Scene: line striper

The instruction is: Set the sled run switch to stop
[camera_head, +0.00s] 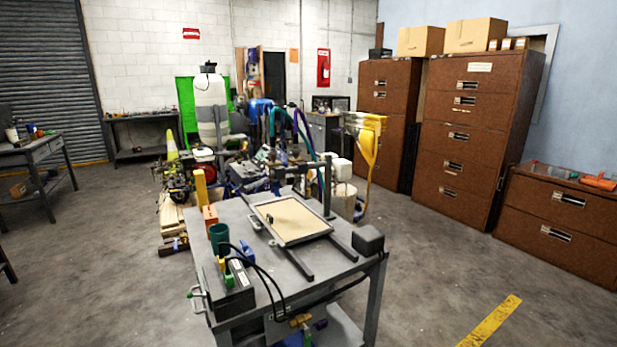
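A grey metal work table (325,275) stands in the middle foreground. On it a flat framed tray with a tan surface (291,220), which looks like the sled, rests on dark rails (297,262). A small dark knob-like part (269,218) shows on the tray's left side. A dark grey control box (232,297) sits at the table's front left, with green and yellow parts and black cables. I cannot tell which part is the run switch or how it is set. Neither of my grippers is in view.
Striping machinery with a white tank (210,105) is behind. Brown cabinets (465,130) line the right wall. The floor (430,280) right of the table is clear.

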